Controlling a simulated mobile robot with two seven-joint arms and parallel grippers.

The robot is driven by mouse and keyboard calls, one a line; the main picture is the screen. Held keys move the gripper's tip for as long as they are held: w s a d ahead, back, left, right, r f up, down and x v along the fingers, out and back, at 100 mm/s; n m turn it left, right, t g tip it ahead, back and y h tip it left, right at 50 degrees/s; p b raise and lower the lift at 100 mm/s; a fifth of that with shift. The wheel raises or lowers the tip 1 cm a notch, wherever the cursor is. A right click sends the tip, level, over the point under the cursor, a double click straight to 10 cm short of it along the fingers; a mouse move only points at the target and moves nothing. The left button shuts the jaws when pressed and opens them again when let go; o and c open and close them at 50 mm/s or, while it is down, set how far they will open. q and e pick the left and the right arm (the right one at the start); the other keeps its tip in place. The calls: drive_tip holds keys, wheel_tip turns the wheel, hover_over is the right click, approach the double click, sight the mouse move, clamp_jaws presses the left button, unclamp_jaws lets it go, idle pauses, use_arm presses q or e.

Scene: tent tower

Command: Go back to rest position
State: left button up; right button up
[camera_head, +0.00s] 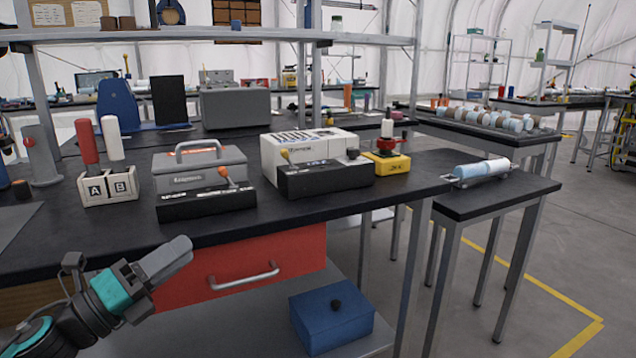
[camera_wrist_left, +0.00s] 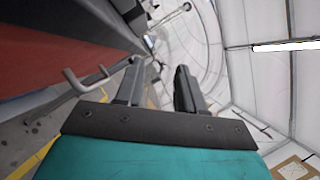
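My left gripper (camera_head: 172,260) is in front of the workbench's front edge, near the red drawer (camera_head: 240,268), and points up and to the right. It holds nothing. In the left wrist view its two fingers (camera_wrist_left: 160,88) stand apart with an empty gap between them. The drawer's metal handle (camera_head: 244,277) is to the right of the gripper; it also shows in the left wrist view (camera_wrist_left: 88,80). The drawer looks closed. My right gripper is in neither view.
The black workbench top (camera_head: 300,212) carries a block marked A and B (camera_head: 108,188), a grey case (camera_head: 200,170), a white and grey device (camera_head: 318,158) and a yellow device (camera_head: 388,164). A blue box (camera_head: 331,318) sits on the lower shelf. Open floor (camera_head: 520,300) lies to the right.

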use_arm(q)
drive_tip(key=s+d+f+n+g+y, duration=0.1)
drive_tip(key=s+d+f+n+y, duration=0.25)
drive_tip(key=s+f+n, duration=0.45)
drive_tip(key=s+d+f+n+g+y, duration=0.2)
drive_tip(key=s+f+n+y, duration=0.2)
drive_tip(key=f+n, duration=0.8)
drive_tip(key=s+d+f+n+g+y, duration=0.15)
drive_tip(key=s+f+n+y, duration=0.25)
drive_tip(key=s+f+n, duration=0.5)
wheel_tip(320, 180, up, 14)
drive_tip(key=a+n+p, duration=0.2)
drive_tip(key=a+p, duration=0.1)
drive_tip(key=p, duration=1.6)
drive_tip(key=shift+w+f+y, duration=0.2)
drive_tip(key=shift+w+y, duration=0.15)
drive_tip(key=shift+y, duration=0.1)
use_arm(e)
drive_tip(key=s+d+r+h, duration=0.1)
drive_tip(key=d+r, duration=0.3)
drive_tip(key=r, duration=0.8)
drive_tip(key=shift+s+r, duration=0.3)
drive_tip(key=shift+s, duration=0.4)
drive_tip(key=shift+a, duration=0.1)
